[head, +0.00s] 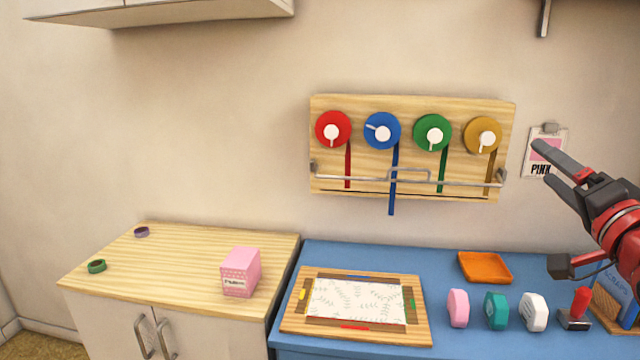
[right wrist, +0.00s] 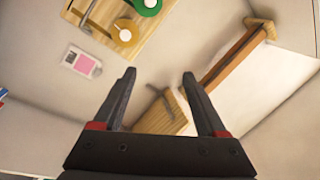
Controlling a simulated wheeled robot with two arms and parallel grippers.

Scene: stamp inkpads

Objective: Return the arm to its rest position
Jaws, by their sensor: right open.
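My right gripper (head: 541,163) is raised at the right of the head view, above the blue counter and in front of the wall near the pink card. Its two dark fingers are apart with nothing between them; the right wrist view shows the same open fingers (right wrist: 158,78). My left gripper is not in view. On the blue counter (head: 450,335) stand a pink inkpad (head: 457,308), a teal inkpad (head: 496,311), a white inkpad (head: 534,312) and a red-handled stamp (head: 579,307). A wooden frame (head: 415,335) with a patterned white sheet (head: 358,300) lies to their left.
An orange tray (head: 485,267) lies behind the inkpads. A ribbon board (head: 410,105) and a pink card (head: 545,150) hang on the wall. A pink box (head: 240,272), a green ring (head: 97,266) and a purple ring (head: 141,232) are on the left wooden cabinet (head: 190,265).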

